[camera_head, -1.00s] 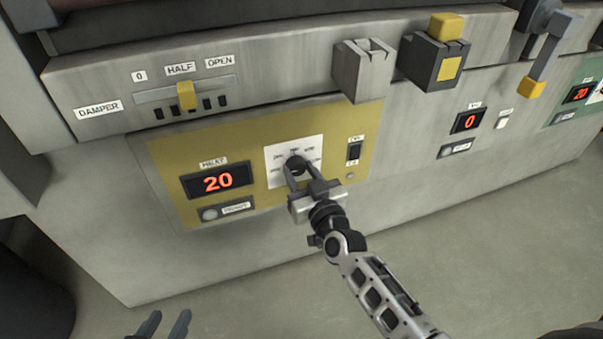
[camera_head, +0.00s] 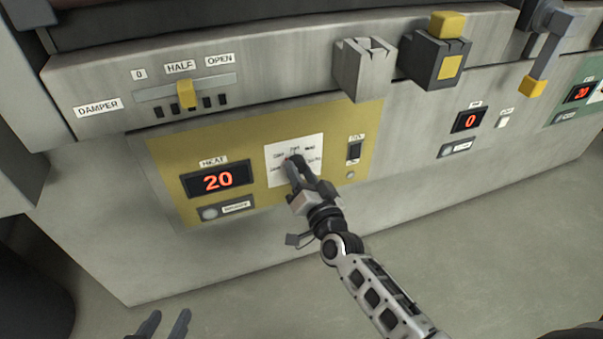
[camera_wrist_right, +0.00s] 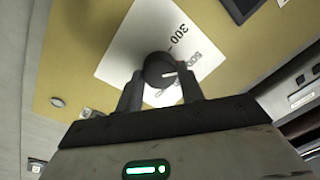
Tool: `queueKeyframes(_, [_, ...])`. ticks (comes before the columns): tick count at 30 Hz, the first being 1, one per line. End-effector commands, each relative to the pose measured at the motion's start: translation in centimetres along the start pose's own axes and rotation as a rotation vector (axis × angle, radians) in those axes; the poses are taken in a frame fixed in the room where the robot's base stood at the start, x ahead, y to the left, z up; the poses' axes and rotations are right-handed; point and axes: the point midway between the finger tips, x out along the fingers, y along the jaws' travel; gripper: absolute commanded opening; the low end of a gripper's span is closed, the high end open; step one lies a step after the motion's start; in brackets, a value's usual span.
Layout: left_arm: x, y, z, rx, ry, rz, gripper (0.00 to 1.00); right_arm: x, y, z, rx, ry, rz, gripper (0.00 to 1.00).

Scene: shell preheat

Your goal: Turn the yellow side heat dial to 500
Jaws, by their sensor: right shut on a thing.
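The yellow panel (camera_head: 265,180) carries a white scale card (camera_head: 313,146) and a red display (camera_head: 220,180) reading 20. My right gripper (camera_head: 296,172) is at the card and mostly hides the dial in the head view. In the right wrist view, the round black dial (camera_wrist_right: 157,66) sits between the fingers of my right gripper (camera_wrist_right: 160,84), which is shut on it. The dial's white mark points right, close to the partly covered 500 label (camera_wrist_right: 195,62); exact alignment is unclear. The 300 label (camera_wrist_right: 177,33) is above. My left gripper (camera_head: 162,325) is open and empty at the bottom left.
A damper slider (camera_head: 186,95) sits above the panel near HALF. A small black switch (camera_head: 354,150) is right of the dial card. Blocks with a yellow top (camera_head: 446,26) jut out above. The floor in front is clear.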

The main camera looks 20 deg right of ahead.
Motion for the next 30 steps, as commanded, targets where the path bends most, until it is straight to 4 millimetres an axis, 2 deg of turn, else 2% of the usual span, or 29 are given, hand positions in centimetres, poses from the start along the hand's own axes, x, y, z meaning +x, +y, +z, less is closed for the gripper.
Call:
queueKeyframes(14, [-0.08, 0.05, -0.13, -0.001, 0.003, 0.001, 0.36, -0.09, 0.03, 0.19, 0.016, -0.003, 0.001, 0.15])
queueKeyframes(15, [-0.08, 0.06, -0.11, -0.001, 0.002, 0.001, 0.36, -0.09, 0.03, 0.19, 0.015, -0.003, 0.001, 0.43])
queueKeyframes(17, [-0.09, 0.07, -0.09, -0.002, 0.002, 0.001, 0.36, -0.08, 0.03, 0.18, 0.015, -0.003, 0.001, 0.6])
queueKeyframes(30, [-0.22, 0.12, -0.23, -0.003, 0.0, 0.001, 0.36, -0.47, -0.07, 0.12, 0.014, -0.003, -0.001, 0.6])
